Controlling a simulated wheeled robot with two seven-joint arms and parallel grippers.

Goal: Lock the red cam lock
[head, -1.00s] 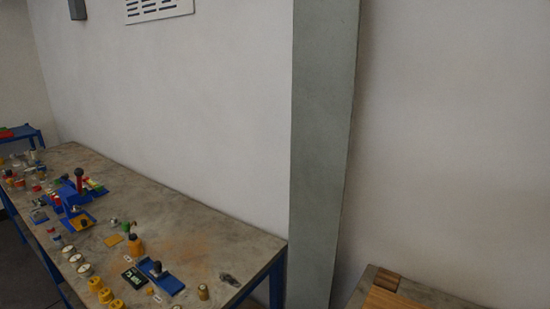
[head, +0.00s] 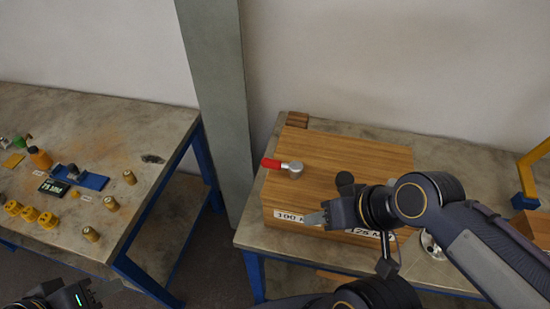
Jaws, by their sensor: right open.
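The red cam lock, a red lever (head: 271,163) on a round grey metal hub (head: 294,170), sits on top of a wooden box (head: 345,150). Its red handle points left, toward the box's left edge. My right gripper (head: 314,218) is open at the box's front edge, in front of and below the cam lock and apart from it. My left gripper (head: 45,300) shows only partly at the bottom left corner, far from the box, and its jaws cannot be made out.
A dark round knob (head: 344,178) stands on the box near my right arm. White labels (head: 290,215) are on the box's front. A metal flanged part (head: 432,245) and a yellow bracket (head: 528,175) are to the right. A cluttered table (head: 110,130) stands left, beyond a grey pillar (head: 218,90).

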